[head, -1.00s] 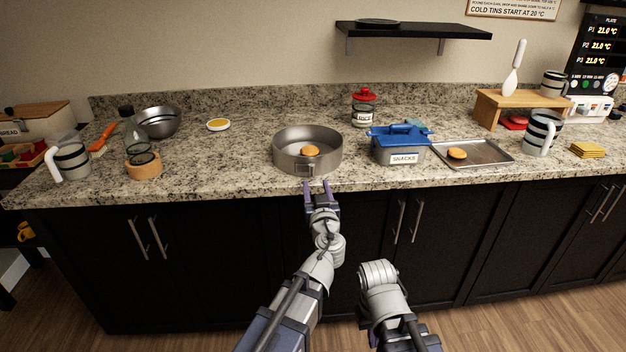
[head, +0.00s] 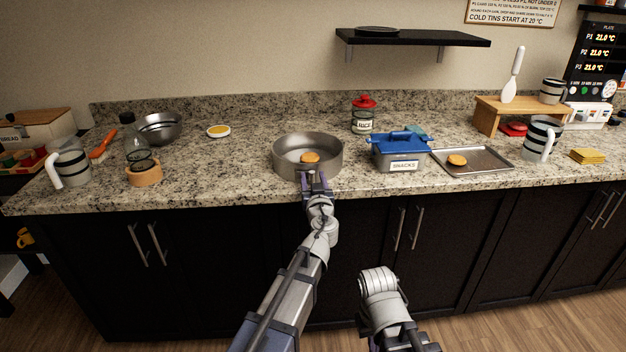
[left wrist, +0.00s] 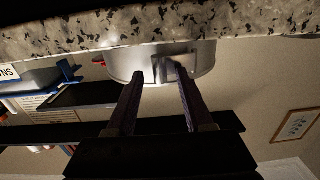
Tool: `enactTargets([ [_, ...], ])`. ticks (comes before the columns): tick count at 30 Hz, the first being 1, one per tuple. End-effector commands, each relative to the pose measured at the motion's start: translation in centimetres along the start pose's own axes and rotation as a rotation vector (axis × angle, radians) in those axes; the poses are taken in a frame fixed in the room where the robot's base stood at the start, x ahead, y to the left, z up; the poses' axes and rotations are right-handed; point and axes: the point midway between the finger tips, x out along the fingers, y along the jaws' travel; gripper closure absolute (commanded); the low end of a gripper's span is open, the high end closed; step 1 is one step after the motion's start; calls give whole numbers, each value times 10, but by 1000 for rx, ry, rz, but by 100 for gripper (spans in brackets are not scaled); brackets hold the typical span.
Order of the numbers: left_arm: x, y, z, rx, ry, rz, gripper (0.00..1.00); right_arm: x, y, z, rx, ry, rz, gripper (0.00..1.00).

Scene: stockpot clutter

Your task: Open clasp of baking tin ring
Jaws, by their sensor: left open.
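The baking tin ring (head: 334,163) is a round grey metal tin near the counter's front edge, with a bun (head: 310,157) inside. It also shows in the left wrist view (left wrist: 125,65), which looks upside down. Its clasp (left wrist: 165,68) is a small metal piece on the front wall; in the head view my gripper mostly covers it. My left gripper (head: 313,178) is open at the tin's front. In the left wrist view its fingers (left wrist: 158,76) reach up to the wall around the clasp; I cannot tell whether they touch. My right gripper is not in view, only my right arm.
A blue-lidded snacks box (head: 400,152) stands close right of the tin, with a metal tray (head: 487,158) beyond it. A red-lidded jar (head: 363,115) stands behind. Counter (head: 230,165) left of the tin is clear up to a wooden ring-shaped holder (head: 145,175).

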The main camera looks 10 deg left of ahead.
Motion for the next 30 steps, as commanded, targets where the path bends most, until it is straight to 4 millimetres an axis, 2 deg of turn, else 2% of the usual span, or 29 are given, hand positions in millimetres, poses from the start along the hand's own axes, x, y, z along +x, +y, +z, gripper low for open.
enactTargets([
  [3,-1,0,0,0,0,0,48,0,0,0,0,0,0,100],
  [17,-1,0,0,0,0,-1,100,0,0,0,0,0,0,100],
  [30,-1,-1,0,0,0,5,100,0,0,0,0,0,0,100],
])
